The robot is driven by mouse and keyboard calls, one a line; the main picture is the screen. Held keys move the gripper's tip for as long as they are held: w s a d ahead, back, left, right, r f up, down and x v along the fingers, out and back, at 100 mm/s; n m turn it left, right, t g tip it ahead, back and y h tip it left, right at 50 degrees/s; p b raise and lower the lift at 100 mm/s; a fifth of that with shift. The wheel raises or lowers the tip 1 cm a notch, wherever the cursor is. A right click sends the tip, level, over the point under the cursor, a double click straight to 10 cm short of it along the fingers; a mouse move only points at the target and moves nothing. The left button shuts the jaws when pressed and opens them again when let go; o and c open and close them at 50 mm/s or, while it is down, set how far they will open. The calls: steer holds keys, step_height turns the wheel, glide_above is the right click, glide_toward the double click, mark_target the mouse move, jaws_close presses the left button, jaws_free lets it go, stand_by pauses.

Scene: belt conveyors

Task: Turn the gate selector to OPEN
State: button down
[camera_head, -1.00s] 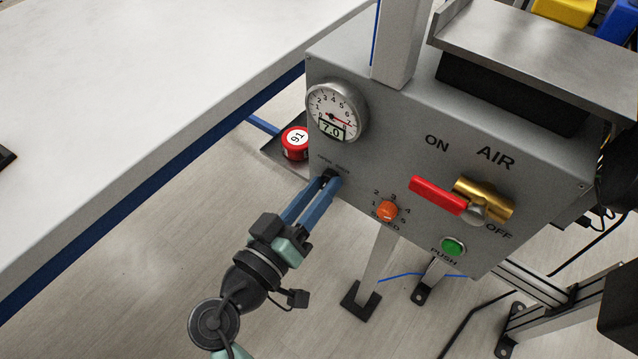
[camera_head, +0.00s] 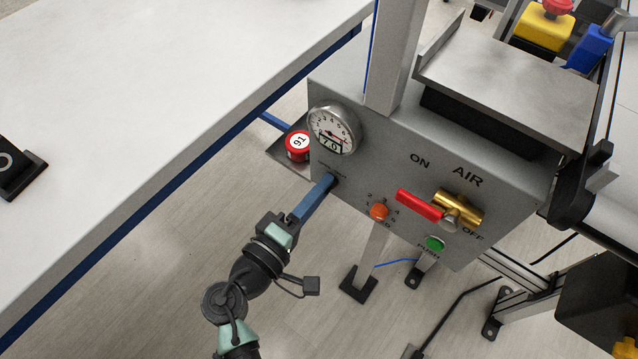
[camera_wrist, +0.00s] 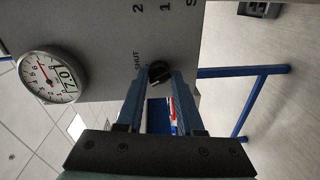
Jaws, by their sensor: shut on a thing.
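The gate selector (camera_wrist: 159,72) is a small black knob on the grey control panel (camera_head: 440,165), below the pressure gauge (camera_head: 332,128). My gripper (camera_head: 330,180) reaches the panel from the lower left in the head view. In the wrist view my gripper (camera_wrist: 157,76) has its two blue fingers on either side of the knob, shut on it. The label SHUT shows beside the knob in the wrist view; the OPEN label cannot be read there. In the head view the fingers hide the knob, and its pointer direction cannot be told.
On the same panel are an orange speed knob (camera_head: 379,211), a red air valve handle (camera_head: 419,204) and a green push button (camera_head: 435,243). A red object marked 91 (camera_head: 298,146) is beside the panel. A white table (camera_head: 150,110) lies to the left.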

steer(key=shift+r+n, duration=0.15)
steer(key=shift+n, duration=0.35)
steer(key=c, duration=0.6)
jaws_free()
steer(key=shift+a, duration=0.1)
steer(key=p+v, duration=0.1)
steer(key=v, duration=1.2)
